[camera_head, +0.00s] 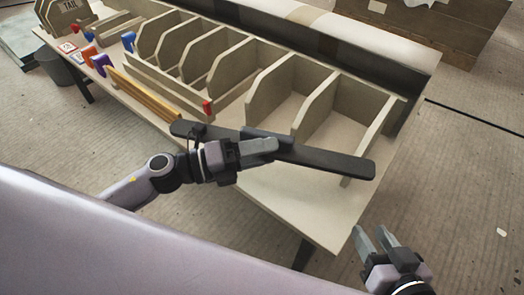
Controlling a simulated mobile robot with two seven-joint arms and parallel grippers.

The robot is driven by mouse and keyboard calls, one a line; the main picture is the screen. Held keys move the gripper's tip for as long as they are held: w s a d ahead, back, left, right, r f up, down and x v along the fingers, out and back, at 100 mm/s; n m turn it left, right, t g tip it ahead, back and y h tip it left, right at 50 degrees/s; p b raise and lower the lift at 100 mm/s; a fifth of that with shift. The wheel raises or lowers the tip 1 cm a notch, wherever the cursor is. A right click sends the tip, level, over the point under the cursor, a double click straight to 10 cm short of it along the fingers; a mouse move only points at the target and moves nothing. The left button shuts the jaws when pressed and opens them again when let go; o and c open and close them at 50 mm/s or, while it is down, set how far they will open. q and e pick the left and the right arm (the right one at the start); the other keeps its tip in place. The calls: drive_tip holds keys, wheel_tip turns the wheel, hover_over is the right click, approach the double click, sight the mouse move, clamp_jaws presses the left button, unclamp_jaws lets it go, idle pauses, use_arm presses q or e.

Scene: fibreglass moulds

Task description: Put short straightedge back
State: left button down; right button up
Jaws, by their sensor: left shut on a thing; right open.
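A dark grey straightedge (325,159) is held in my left gripper (262,147). The gripper is shut on it near its middle. The straightedge extends both ways from the fingers, over the front right part of the table, in front of the rack's right compartments. From this angle I cannot tell whether it touches the table. My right gripper (376,241) is open and empty, beyond the table's front right corner, over the floor.
A beige wooden rack (255,94) with several open compartments runs along the table (290,201). A yellow-brown bar (143,94) lies in front of it. Red, blue and purple pieces stand at the left. A dark roll (345,62) lies behind. A grey bin (62,68) stands on the floor.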

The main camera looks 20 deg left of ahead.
use_arm(q)
drive_tip(key=shift+f, duration=0.1)
drive_tip(key=shift+c, duration=2.1)
unclamp_jaws()
drive_tip(key=shift+f, duration=0.1)
